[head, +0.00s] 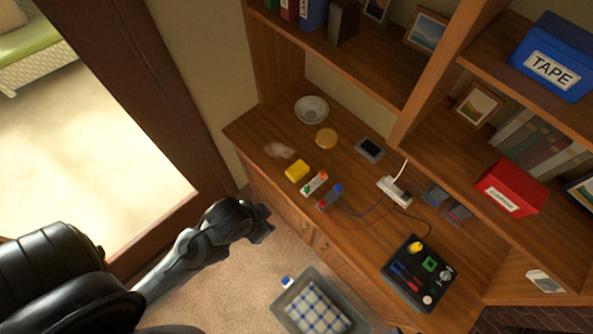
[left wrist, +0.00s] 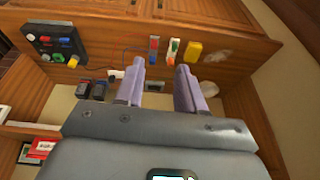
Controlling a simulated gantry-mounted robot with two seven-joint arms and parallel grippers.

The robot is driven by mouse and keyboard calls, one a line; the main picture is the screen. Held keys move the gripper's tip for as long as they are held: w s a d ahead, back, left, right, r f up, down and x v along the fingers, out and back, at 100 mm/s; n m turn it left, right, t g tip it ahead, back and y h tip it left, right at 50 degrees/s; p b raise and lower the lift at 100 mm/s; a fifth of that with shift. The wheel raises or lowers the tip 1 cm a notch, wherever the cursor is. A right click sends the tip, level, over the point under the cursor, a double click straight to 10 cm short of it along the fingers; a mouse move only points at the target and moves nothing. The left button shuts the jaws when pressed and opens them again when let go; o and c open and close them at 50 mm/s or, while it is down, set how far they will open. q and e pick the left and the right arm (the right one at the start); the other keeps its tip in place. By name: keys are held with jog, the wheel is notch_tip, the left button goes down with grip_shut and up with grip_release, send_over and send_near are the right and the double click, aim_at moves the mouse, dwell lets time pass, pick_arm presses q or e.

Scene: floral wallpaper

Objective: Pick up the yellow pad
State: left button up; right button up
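The yellow pad (head: 297,170) is a small yellow block on the wooden counter, near its front edge. It also shows in the left wrist view (left wrist: 194,51), just beyond and right of the right fingertip. My left gripper (head: 264,228) is in front of the counter, apart from the pad. In the left wrist view its two lavender fingers (left wrist: 161,66) are spread with an empty gap between them, so it is open. My right gripper is in neither view.
A power strip (head: 394,191) and black panel (head: 419,273) lie rightward. A basket (head: 283,318) stands below.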

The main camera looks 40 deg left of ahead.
pick_arm(q)
jog(key=shift+o, duration=0.2)
jog(key=o, duration=1.1)
